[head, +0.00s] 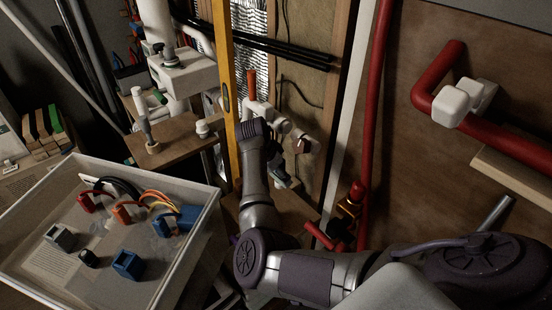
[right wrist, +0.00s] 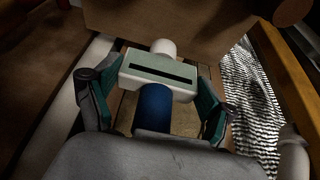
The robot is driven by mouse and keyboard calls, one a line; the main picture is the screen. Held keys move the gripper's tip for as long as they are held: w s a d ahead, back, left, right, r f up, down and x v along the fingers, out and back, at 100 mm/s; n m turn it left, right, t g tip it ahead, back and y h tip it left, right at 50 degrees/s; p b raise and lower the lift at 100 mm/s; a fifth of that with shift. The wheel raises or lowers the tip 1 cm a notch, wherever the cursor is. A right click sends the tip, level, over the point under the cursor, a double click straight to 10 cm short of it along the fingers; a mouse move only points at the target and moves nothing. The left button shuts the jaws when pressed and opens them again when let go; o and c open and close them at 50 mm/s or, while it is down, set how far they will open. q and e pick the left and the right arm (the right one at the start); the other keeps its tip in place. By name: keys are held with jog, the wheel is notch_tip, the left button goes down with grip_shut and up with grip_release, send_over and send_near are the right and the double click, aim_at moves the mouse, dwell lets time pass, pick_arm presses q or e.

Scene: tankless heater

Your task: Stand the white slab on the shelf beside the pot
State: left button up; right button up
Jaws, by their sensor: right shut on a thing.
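My right gripper (right wrist: 160,100) has its teal-padded fingers on both sides of a white block (right wrist: 158,74) with a pale green face and a dark slot. It is shut on this block. A blue cylinder (right wrist: 153,108) shows below the block and a white round end above it. In the head view my right arm reaches up the middle to white piping, and its fingers are too small and dark to make out. A wooden shelf (head: 178,142) at upper left carries small white fittings. I cannot make out a pot. My left gripper is not in view.
An open white bin (head: 207,205) with several blue, red and grey parts and cables stands at lower left. A yellow upright (head: 224,95) stands close left of my right arm. Red pipes (head: 372,110) run to its right. A white box (head: 184,72) hangs above the shelf.

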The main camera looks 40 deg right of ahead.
aim_at(277, 188)
jog(key=shift+w+d, duration=0.25)
jog(key=shift+w, duration=0.15)
jog(key=shift+s+a+r, duration=0.15)
jog(key=shift+s+r, duration=0.1)
jog(key=shift+w+f+p, duration=0.1)
jog(key=shift+f+p, duration=0.05)
jog(key=shift+p, duration=0.15)
notch_tip(277, 188, down, 2)
jog(key=shift+f+b, duration=0.15)
jog(key=shift+b, duration=0.55)
notch_tip(277, 188, down, 4)
jog(key=shift+r+b, duration=0.25)
jog(key=shift+b, duration=0.65)
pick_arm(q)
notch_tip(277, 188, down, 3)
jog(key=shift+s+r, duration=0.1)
pick_arm(e)
jog(key=shift+f, duration=0.2)
pick_arm(q)
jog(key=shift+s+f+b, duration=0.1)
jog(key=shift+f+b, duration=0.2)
jog(key=shift+b, duration=0.05)
pick_arm(e)
jog(key=shift+f, duration=0.45)
jog(key=o, duration=1.4)
jog(key=shift+c, duration=0.2)
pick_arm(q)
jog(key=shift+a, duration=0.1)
